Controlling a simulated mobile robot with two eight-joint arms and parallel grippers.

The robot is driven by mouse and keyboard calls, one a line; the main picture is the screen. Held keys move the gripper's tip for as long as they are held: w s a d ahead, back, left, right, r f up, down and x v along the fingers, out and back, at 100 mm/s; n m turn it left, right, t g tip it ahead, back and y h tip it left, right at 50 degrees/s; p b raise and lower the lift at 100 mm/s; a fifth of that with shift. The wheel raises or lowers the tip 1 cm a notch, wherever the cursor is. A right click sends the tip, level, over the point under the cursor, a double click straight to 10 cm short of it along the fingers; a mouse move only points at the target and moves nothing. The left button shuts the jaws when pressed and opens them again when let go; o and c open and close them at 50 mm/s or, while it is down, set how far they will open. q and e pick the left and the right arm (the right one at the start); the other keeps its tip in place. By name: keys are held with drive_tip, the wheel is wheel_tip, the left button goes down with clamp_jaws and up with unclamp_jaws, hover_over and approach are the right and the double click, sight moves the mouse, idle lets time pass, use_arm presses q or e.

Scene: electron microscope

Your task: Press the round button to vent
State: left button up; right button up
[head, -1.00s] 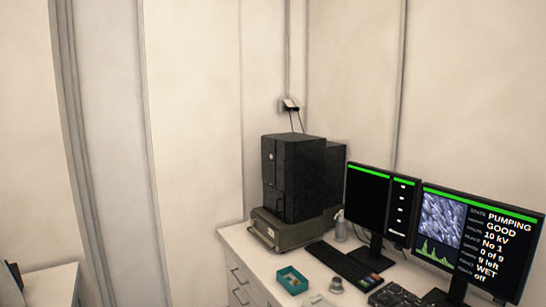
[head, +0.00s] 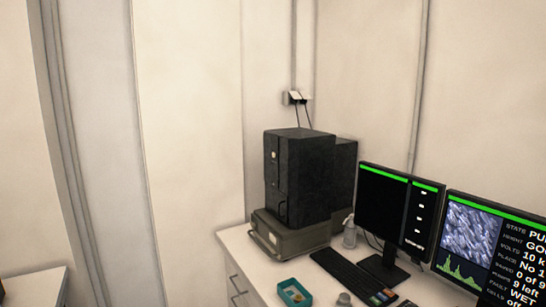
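The dark, boxy microscope (head: 305,175) stands on a grey base unit (head: 290,236) on the white bench. A small, pale round spot, which looks like the round button (head: 274,155), is on the upper part of its narrow left-facing front. A vertical handle sits lower on that same face. The right monitor (head: 485,245) shows green-topped status text, partly cut off by the picture edge; its state line begins "PU". Neither of my grippers is in the head view.
A second dark monitor (head: 383,205), a keyboard (head: 345,272), a clear bottle (head: 349,232) and a teal tray (head: 295,292) are on the bench. A wall socket (head: 297,97) with cables is above the microscope. Open floor room to the left is not clearly visible.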

clamp_jaws()
drive_tip(key=shift+w, duration=0.1)
idle(1.2)
